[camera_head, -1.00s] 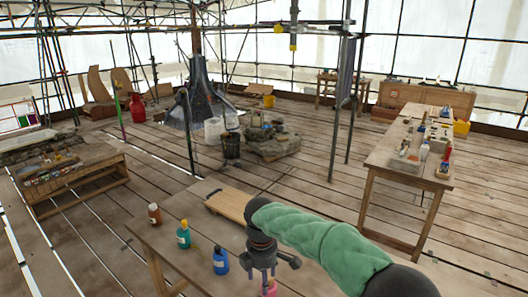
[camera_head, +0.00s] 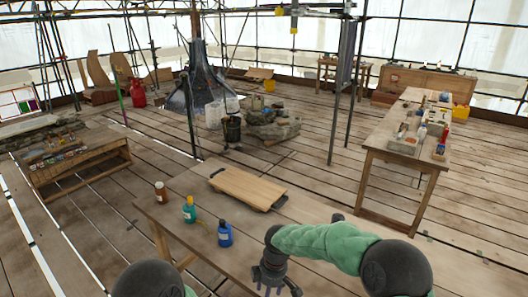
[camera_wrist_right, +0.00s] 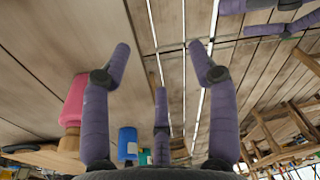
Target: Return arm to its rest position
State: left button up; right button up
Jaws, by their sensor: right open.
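My right arm, with a green sleeve, comes in from the right in the head view. Its gripper (camera_head: 277,290) hangs low at the bottom edge over the near table (camera_head: 185,232). In the right wrist view the purple fingers of this gripper (camera_wrist_right: 162,62) are spread wide with nothing between them. A pink bottle (camera_wrist_right: 73,102) stands just outside the left finger, apart from the grasp. Purple fingers of what looks like my left gripper (camera_wrist_right: 278,20) show at the top right corner, cut off by the frame.
A brown bottle (camera_head: 160,192), a teal bottle (camera_head: 189,210) and a blue bottle (camera_head: 224,234) stand on the near table. A wooden board (camera_head: 247,187) lies behind them. A long workbench (camera_head: 374,157) with supplies is at right. Open plank floor lies between.

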pick_arm(q)
jog(key=s+a+f+n+g+h, duration=0.1)
jog(key=s+a+f+g, duration=0.2)
jog(key=s+f+g, duration=0.2)
jog(key=s+a+f+n+g+h, duration=0.1)
jog(key=s+a+f+n+g, duration=0.1)
jog(key=s+a+f+g, duration=0.2)
jog(key=s+f, duration=0.3)
jog(key=f, duration=0.3)
jog(key=shift+f+g, duration=0.25)
jog(key=shift+g, duration=0.15)
pick_arm(e)
jog(key=s+d+f+m+y, duration=0.1)
jog(key=s+d+f+m, duration=0.2)
jog(key=s+f+m, duration=0.3)
jog(key=s+d+f+m, duration=0.2)
jog(key=s+f+m, duration=0.4)
jog(key=s+f, duration=0.3)
jog(key=s+d+f+m+t+y, duration=0.1)
jog(key=s+d+f+m, duration=0.2)
jog(key=s+f+m, duration=0.3)
notch_tip(320, 180, down, 2)
jog(key=shift+s+d+y, duration=0.3)
jog(key=shift+s, duration=0.9)
pick_arm(q)
jog(key=shift+s+a, duration=0.1)
